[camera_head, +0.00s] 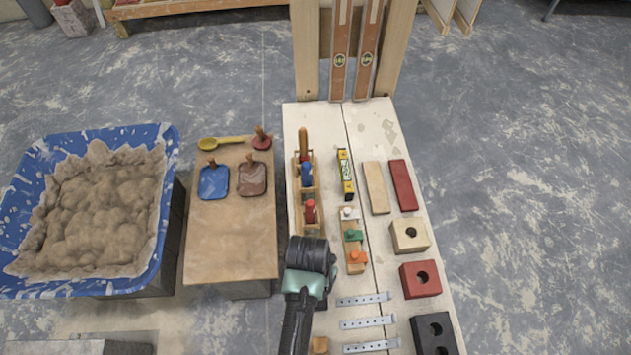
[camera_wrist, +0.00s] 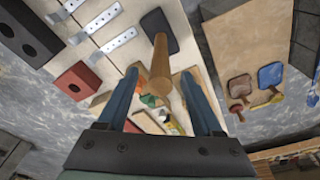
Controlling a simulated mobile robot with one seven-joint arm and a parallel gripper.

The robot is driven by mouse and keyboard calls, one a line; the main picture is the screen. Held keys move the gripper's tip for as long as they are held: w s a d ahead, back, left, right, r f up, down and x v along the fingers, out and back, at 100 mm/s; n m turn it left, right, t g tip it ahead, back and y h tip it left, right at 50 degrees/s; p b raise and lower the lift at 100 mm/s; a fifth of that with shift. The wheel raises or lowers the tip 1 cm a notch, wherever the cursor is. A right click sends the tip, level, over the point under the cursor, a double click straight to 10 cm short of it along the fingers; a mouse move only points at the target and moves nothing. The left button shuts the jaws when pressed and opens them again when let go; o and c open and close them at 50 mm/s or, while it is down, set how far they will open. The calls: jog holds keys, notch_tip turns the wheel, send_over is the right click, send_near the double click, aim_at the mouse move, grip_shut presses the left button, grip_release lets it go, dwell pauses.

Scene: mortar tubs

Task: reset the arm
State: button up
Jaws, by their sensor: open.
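My arm (camera_head: 305,285) reaches over the left side of the pale workbench in the head view, and it hides my fingers there. In the wrist view my gripper (camera_wrist: 160,76) is open, with its two blue fingers apart. A tool with a wooden handle (camera_wrist: 160,66) and a dark flat plate (camera_wrist: 158,26) shows between and beyond the fingers. The handle's near end points toward my gripper. I cannot tell how far below the fingers it is, and I see no finger touching it.
The workbench (camera_head: 378,145) holds a rack of small trowels (camera_head: 307,190), a yellow level (camera_head: 345,175), blocks such as a red one (camera_head: 407,283), and metal straps (camera_head: 362,299). Left stand a board (camera_head: 228,240) with spatulas and a blue mortar tub (camera_head: 165,150). Grey floor lies open right.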

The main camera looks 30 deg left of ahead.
jog(key=r, duration=0.5)
jog(key=s+r, duration=0.1)
jog(key=r, duration=0.1)
jog(key=shift+r, duration=0.2)
